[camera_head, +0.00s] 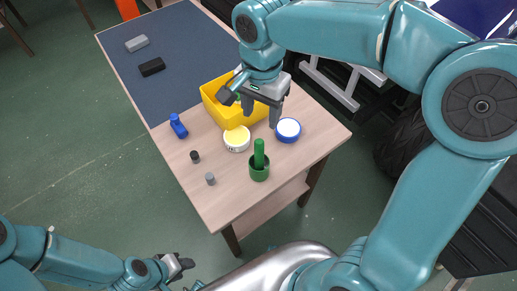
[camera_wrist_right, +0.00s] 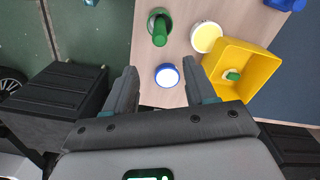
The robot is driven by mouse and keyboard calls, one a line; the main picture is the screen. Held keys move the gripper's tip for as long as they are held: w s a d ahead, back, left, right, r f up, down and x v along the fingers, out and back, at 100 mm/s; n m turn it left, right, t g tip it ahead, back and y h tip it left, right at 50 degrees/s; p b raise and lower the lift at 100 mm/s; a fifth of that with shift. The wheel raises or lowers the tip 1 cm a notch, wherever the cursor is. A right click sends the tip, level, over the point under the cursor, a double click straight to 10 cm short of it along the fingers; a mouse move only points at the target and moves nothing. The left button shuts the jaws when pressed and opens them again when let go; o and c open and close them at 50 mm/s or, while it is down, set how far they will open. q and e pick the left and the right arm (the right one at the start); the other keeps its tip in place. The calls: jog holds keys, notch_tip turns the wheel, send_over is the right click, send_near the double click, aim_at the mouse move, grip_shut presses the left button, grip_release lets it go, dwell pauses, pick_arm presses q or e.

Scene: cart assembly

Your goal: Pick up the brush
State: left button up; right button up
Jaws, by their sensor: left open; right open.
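A green upright handle (camera_head: 259,152), which looks like the brush, stands in a green cup (camera_head: 260,172) near the front of the table. It also shows in the right wrist view as a green handle (camera_wrist_right: 160,34) in its cup (camera_wrist_right: 152,20); its bristles are hidden. My right gripper (camera_head: 252,112) is open and empty above the table, over the edge of the yellow bin and behind the cup. In the wrist view its fingers (camera_wrist_right: 160,68) are apart, with a blue-rimmed white lid between them in the picture. My left gripper (camera_head: 176,266) is open, low in front of the table.
A yellow bin (camera_head: 210,99) holds a green-topped item (camera_wrist_right: 232,75). A blue object (camera_head: 178,126) and two small cylinders (camera_head: 195,157) are at left. The dark mat (camera_head: 170,90) is mostly clear.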

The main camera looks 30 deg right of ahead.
aim_at(261, 141)
jog(key=f, duration=0.5)
jog(key=f+b, duration=0.1)
jog(key=f, duration=0.5)
jog(key=shift+s+a, duration=0.1)
jog(key=shift+s, duration=0.1)
jog(key=f, duration=0.5)
jog(key=shift+w+a, duration=0.1)
jog(key=shift+a, duration=0.1)
grip_shut()
